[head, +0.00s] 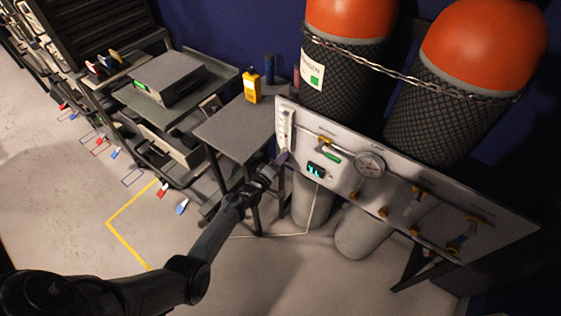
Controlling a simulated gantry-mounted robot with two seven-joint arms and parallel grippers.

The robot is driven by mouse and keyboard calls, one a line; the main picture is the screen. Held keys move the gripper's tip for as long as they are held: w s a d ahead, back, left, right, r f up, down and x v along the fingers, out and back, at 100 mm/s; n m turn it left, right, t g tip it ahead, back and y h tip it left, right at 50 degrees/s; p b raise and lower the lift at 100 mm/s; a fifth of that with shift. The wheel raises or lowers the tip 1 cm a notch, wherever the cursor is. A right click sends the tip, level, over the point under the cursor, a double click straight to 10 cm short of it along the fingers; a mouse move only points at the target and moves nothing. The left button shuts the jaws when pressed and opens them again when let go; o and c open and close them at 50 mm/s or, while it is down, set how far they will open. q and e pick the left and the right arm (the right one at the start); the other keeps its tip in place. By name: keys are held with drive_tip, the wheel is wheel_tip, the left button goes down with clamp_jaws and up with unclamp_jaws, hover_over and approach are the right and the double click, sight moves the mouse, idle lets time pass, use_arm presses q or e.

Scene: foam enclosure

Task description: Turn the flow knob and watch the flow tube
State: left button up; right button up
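A pale upright panel (345,190) stands in front of two gas cylinders. The flow tube (287,128) is a narrow vertical gauge at the panel's left end; its reading is too small to tell. My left gripper (281,160) is at the lower end of the flow tube, where the flow knob would be; the knob is hidden or too small to make out. I cannot tell whether the fingers touch anything or are open. My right gripper is not in view.
The panel also carries a round dial (370,164), a small lit display (316,170), a green-handled valve (330,154) and several brass fittings. A small table (228,130) with a yellow bottle (252,86) stands left of the panel. Orange-topped cylinders (482,45) are chained behind.

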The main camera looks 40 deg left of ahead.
use_arm(q)
drive_tip(key=shift+o, duration=0.4)
drive_tip(key=s+d+p, duration=0.1)
drive_tip(key=s+p, duration=0.3)
drive_tip(key=s, duration=0.6)
drive_tip(key=shift+s+r, duration=0.3)
drive_tip(key=shift+s, duration=0.1)
